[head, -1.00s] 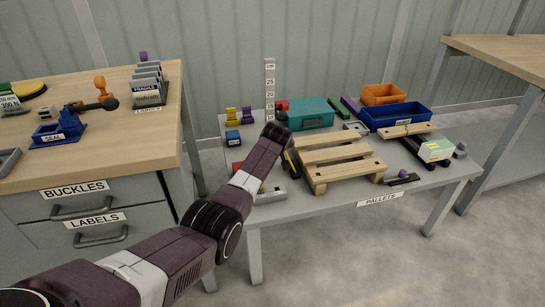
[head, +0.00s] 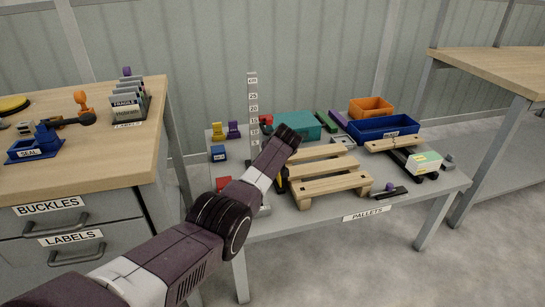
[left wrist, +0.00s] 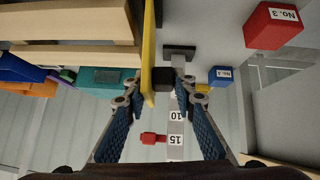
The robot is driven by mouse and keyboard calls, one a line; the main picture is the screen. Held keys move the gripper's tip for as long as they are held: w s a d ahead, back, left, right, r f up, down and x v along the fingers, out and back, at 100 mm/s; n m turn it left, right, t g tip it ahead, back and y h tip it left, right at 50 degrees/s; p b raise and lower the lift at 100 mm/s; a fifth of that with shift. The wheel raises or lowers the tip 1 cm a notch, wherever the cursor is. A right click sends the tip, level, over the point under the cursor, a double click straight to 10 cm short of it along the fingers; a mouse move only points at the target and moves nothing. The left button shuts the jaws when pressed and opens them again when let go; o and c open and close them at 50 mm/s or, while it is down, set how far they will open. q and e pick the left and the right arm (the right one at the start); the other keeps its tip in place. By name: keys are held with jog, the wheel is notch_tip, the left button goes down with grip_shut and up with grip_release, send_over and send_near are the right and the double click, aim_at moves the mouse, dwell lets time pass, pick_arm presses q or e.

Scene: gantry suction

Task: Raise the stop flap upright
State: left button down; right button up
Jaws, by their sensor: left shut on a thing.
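The stop flap looks to be the long yellow plate (left wrist: 148,50) in the left wrist view, seen edge-on beside the wooden slats, with a black block (left wrist: 165,78) against it. My left gripper (left wrist: 160,82) has its fingers on either side of the plate and block and is shut on them. In the head view my left arm hides the gripper and most of the flap, so I cannot tell the flap's exact tilt. My right gripper is in neither view.
A wooden pallet (head: 325,172) lies on the grey table right beside my arm. A ruler post (head: 252,110) stands to the left. A teal box (head: 298,125) and blue bin (head: 383,128) sit behind. A red block (left wrist: 272,25) shows in the wrist view.

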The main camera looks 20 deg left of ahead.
pick_arm(q)
jog(key=shift+w+d+r, duration=0.25)
jog(key=shift+w+d, duration=0.05)
jog(key=shift+d, duration=0.25)
jog(key=c, duration=1.9)
grip_release()
jog(key=shift+o, duration=0.7)
jog(key=shift+w+d+f, duration=0.1)
jog(key=shift+f, duration=0.1)
jog(key=shift+a+r, duration=0.1)
jog(key=shift+a, duration=0.1)
jog(key=v, duration=1.2)
